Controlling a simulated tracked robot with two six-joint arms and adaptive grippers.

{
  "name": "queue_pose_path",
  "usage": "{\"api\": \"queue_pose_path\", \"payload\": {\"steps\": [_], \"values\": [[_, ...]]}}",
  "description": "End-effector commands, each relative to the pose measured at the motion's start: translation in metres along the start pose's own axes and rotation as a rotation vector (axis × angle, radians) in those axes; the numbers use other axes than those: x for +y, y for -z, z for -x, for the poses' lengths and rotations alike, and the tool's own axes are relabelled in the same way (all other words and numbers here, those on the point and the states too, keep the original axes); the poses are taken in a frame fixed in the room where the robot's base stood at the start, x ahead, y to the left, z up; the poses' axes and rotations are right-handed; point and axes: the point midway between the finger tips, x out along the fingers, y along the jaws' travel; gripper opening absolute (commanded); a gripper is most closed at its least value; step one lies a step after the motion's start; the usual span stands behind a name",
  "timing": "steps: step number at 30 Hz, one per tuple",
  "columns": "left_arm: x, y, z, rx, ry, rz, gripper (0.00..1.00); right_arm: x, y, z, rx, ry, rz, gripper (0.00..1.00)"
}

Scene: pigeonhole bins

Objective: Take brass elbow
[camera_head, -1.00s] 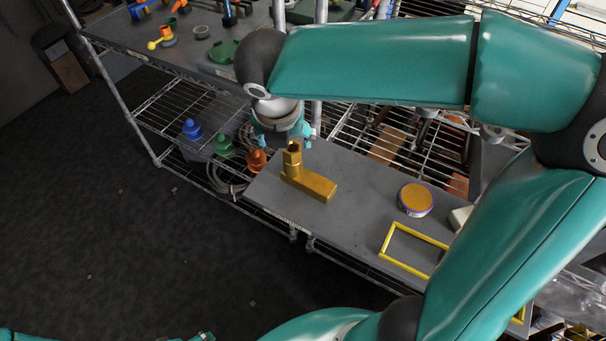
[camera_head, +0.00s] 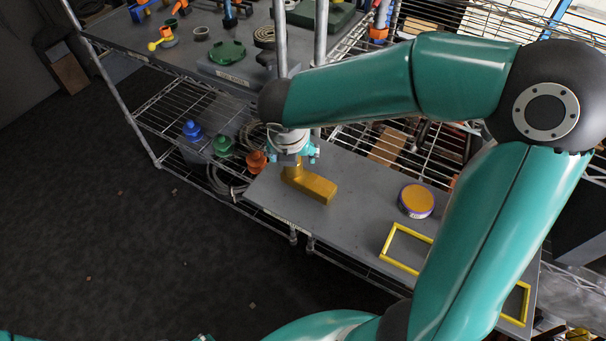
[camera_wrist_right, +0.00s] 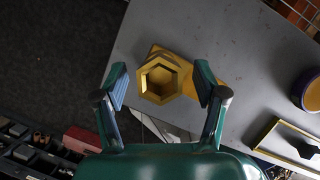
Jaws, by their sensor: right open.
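The brass elbow (camera_head: 315,186) stands on the grey shelf board, its long arm lying flat and pointing to the right. Its upright hexagonal socket is mostly hidden behind my right gripper (camera_head: 291,160) in the head view. In the right wrist view, the socket of the brass elbow (camera_wrist_right: 161,79) opens toward the camera. My right gripper (camera_wrist_right: 162,82) is open, with one finger on each side of the socket and a gap on both sides. I cannot tell how far the fingertips reach down beside it. My left gripper is not in view.
A round orange-topped tin (camera_head: 416,199) and a yellow frame (camera_head: 406,247) sit farther right on the same board (camera_head: 350,228). Blue, green and orange (camera_head: 256,161) pieces stand on the wire shelf to the left. A metal post (camera_head: 320,45) rises just behind my right arm.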

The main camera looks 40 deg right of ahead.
Motion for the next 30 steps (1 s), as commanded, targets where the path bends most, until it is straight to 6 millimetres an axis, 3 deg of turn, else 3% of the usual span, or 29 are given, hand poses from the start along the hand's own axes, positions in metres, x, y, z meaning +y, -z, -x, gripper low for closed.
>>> {"api": "queue_pose_path", "payload": {"steps": [2, 15, 30], "values": [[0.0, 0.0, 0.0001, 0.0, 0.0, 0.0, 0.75, 0.0001, -0.0001, 0.0004, 0.0, 0.0, 0.0, 0.71], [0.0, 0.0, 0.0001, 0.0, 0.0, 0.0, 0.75, 0.0004, -0.0002, 0.0008, -0.001, -0.001, 0.0, 0.0], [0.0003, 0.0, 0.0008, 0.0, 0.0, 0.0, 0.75, 0.0012, -0.0022, 0.0041, -0.003, -0.003, 0.001, 0.0]]}}
